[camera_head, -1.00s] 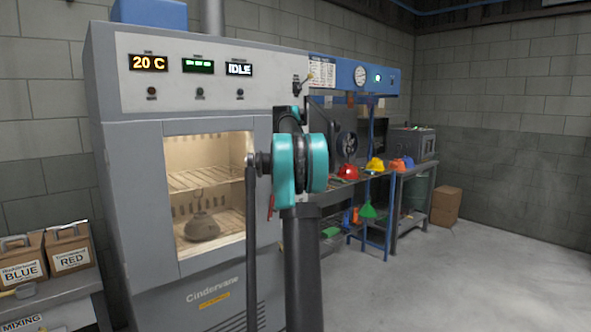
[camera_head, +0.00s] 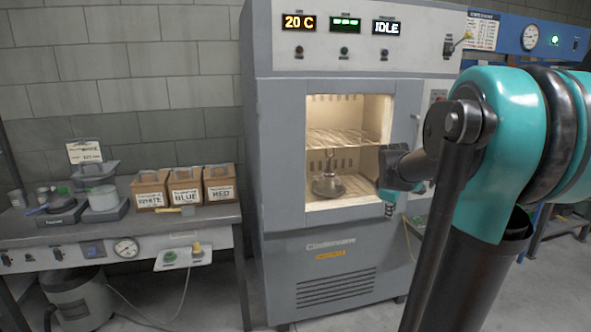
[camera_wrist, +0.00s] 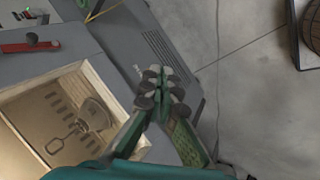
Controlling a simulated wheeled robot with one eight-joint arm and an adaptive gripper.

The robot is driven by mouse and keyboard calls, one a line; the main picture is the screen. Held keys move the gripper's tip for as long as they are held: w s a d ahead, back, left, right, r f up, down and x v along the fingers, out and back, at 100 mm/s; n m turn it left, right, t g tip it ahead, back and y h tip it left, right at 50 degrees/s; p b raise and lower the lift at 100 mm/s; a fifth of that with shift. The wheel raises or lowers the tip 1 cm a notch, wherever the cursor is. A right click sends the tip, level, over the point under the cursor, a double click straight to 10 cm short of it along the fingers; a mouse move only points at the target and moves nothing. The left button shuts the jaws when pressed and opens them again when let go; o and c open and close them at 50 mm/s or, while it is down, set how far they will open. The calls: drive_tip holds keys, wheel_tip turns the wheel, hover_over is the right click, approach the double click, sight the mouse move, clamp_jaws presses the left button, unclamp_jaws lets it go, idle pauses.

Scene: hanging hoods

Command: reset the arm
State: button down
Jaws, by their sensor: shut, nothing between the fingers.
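My gripper (camera_head: 389,209) hangs at the end of my teal and dark arm, in front of the right edge of the oven's window in the head view. In the wrist view its green fingers (camera_wrist: 163,86) are together with nothing between them. The grey oven (camera_head: 278,180) stands behind it, with displays reading 20 C and IDLE. Inside its lit chamber a dark rounded hood with a hook on top (camera_head: 328,185) is at the lower rack. The hook also shows in the wrist view (camera_wrist: 67,138).
A bench (camera_head: 200,220) on the left bears a scale, a pot and boxes marked WHITE (camera_head: 150,190), BLUE (camera_head: 186,187) and RED (camera_head: 219,184). A grey canister (camera_head: 78,300) stands below. A blue panel with a gauge (camera_head: 529,37) is at the right, partly behind my arm.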

drive_tip(key=s+a+f+m+y, duration=0.1)
drive_tip(key=s+a+f+m, duration=0.4)
drive_tip(key=s+f, duration=0.3)
drive_tip(key=s+a+f+m+y, duration=0.1)
drive_tip(key=s+a+f+m, duration=0.4)
drive_tip(key=s+f, duration=0.4)
drive_tip(key=s+a, duration=0.1)
drive_tip(key=s, duration=0.6)
drive_tip(key=shift+s+a+g+y, duration=0.25)
drive_tip(key=shift+a+g+y, duration=0.05)
drive_tip(key=shift+a+g, duration=0.1)
drive_tip(key=shift+w, duration=0.1)
